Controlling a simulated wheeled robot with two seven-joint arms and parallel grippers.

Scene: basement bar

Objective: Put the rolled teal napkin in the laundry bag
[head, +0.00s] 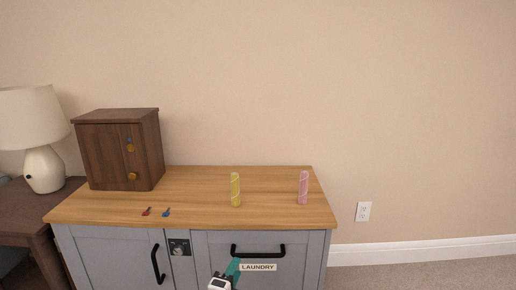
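The rolled teal napkin (234,268) shows at the bottom of the head view, tilted, in front of the cabinet's front panel. My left gripper (222,281) is at its lower end and appears shut on it; the fingertips are small and partly cut by the frame edge. A white label reading LAUNDRY (258,267) is on the panel, just right of the napkin and below a black bar handle (258,251). No laundry bag shows. My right gripper is not in view.
A yellow roll (235,190) and a pink roll (303,188) stand upright on the wooden counter (270,208). Small red (146,211) and blue (166,212) items lie front left. A brown wooden box (150,150) stands behind them. A lamp (43,168) stands far left.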

